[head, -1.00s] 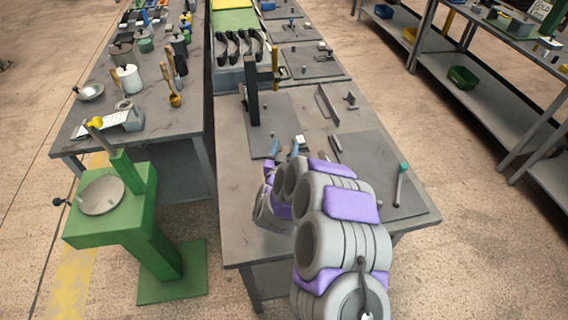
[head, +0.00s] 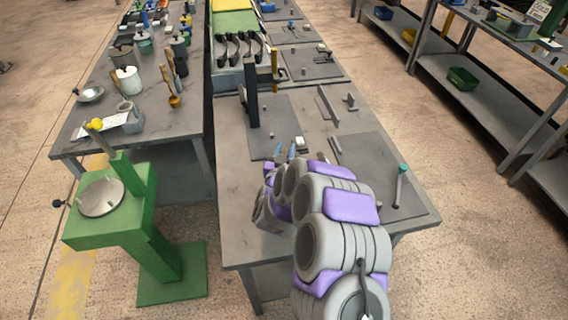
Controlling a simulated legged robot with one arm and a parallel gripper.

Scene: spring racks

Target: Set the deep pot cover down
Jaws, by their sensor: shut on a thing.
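My gripper (head: 284,151) is low over the front of the near grey workbench (head: 232,208), at the edge of a dark mat. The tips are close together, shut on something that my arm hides. I cannot make out a deep pot cover there, nor whether the held thing touches the bench.
A dark upright post (head: 251,95) stands beyond my gripper. A teal-tipped tool (head: 400,183) lies on the right mat. A green stand (head: 105,232) with a round plate is at the left. Lidded pots, one white (head: 128,80), crowd the left bench. The bench's near left corner is bare.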

